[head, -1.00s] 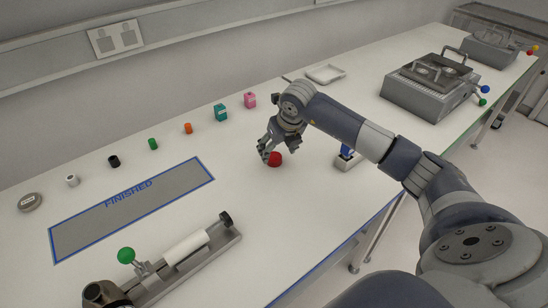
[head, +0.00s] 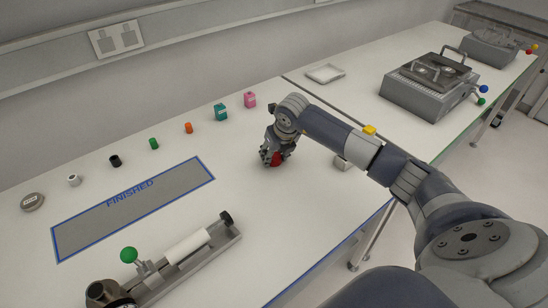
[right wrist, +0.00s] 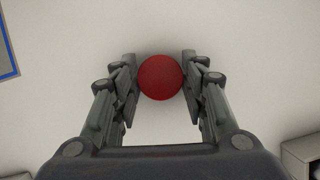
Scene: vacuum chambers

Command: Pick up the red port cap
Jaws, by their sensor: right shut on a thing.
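The red port cap (head: 276,160) is at the middle of the table in the head view, partly hidden by my right gripper (head: 271,160). In the right wrist view the red cap (right wrist: 160,77) shows as a round disc between the two fingers of my right gripper (right wrist: 160,78). The fingers touch it on both sides, so the gripper is shut on it. The cap is at or very near the table top; I cannot tell whether it is clear of it. My left gripper is not in view.
The blue-edged FINISHED mat (head: 133,209) lies to the left. A row of small caps and blocks, among them a green one (head: 153,144) and a teal one (head: 221,112), runs along the back. A metal rail fixture (head: 170,262) stands in front. A chamber (head: 435,85) stands at right.

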